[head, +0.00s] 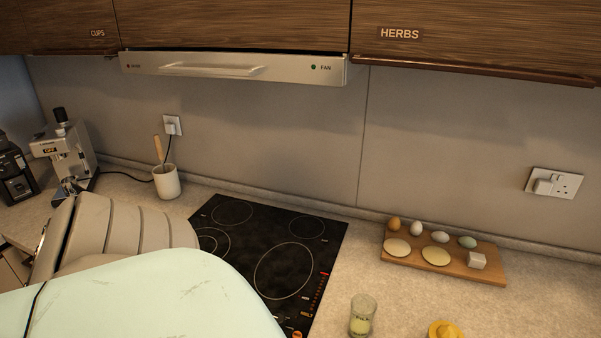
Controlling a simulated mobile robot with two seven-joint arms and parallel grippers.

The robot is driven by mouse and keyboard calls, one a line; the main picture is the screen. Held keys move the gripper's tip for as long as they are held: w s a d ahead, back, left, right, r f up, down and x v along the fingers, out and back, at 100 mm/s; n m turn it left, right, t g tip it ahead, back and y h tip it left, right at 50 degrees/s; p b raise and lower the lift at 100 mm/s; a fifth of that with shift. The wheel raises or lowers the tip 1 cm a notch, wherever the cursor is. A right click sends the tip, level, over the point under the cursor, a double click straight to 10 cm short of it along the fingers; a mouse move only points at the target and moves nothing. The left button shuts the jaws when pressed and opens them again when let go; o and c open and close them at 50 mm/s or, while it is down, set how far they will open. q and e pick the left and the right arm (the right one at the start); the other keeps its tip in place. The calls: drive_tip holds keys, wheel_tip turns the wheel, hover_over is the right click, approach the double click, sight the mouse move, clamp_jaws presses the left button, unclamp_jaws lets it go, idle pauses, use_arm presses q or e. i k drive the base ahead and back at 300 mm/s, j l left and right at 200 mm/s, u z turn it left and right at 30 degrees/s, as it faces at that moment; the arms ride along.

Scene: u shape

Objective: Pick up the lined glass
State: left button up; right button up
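A small clear glass (362,316) stands upright on the counter at the bottom of the head view, just right of the cooktop. It has markings on its side and something pale yellowish inside or behind the wall. Its base is near or past the frame's lower edge. I cannot tell for sure whether the markings are lines. Neither of my grippers is in view. A large mint and beige part, which looks like my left arm, fills the lower left and hides part of the counter and cooktop.
A black cooktop (285,262) lies left of the glass. A yellow object (445,330) sits close to its right. A wooden board (488,265) with eggs and discs lies behind. A utensil pot (167,182) and coffee machine (62,150) stand at left.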

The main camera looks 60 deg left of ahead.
sight(363, 306)
drive_tip(key=u, duration=1.4)
drive_tip(key=j, duration=1)
drive_tip(key=i+z, duration=0.05)
